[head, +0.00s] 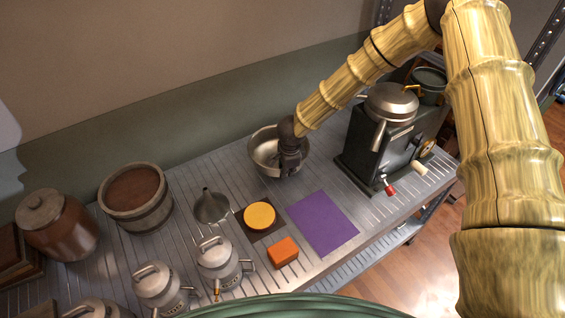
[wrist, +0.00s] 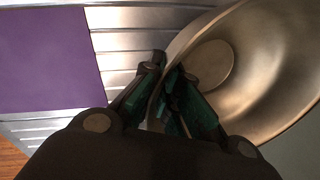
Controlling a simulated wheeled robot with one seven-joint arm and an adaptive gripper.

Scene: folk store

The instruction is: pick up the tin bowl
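The tin bowl (head: 262,158) is a round, shiny metal bowl near the back of the slatted metal table, left of the dark machine. It fills the right of the wrist view (wrist: 262,85). My gripper (head: 287,168) comes down over the bowl's right side in the head view and hides part of it. In the wrist view my gripper (wrist: 166,68) has one finger outside the bowl's wall and one inside. The fingertips are drawn close together with the rim pinched between them. I cannot tell whether the bowl's base touches the table.
A purple sheet (head: 321,222) lies in front of the bowl, and a dark machine (head: 370,150) stands to its right. A funnel (head: 211,208), a yellow disc (head: 259,215), an orange block (head: 283,252), a wooden tub (head: 137,205) and metal pots (head: 219,263) stand left and in front. The wall is close behind.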

